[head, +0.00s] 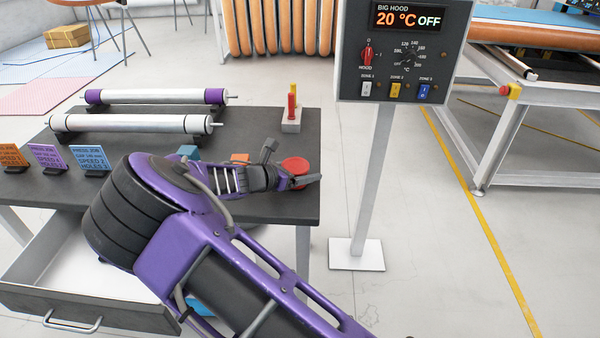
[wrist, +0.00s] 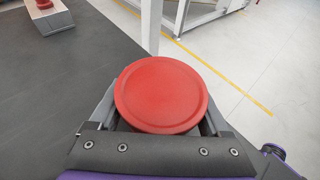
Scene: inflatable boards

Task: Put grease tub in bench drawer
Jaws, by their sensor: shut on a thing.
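The grease tub (wrist: 161,96) has a round red lid and fills the middle of the wrist view. It also shows in the head view (head: 295,166) at the right part of the dark bench (head: 245,120). My gripper (head: 296,177) is shut on the tub, with one finger on each side of it. I cannot tell whether the tub touches the bench top. The bench drawer (head: 75,262) is pulled out at the lower left, with a pale inside and a dark front with a metal handle. My arm hides the drawer's right part.
Two rollers (head: 155,96) (head: 130,124) lie at the back of the bench. Small job cards (head: 47,158) stand at its left. A pale block with red and yellow pieces (head: 291,120) stands near the back right edge. The hood control panel (head: 404,50) stands on a post right of the bench.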

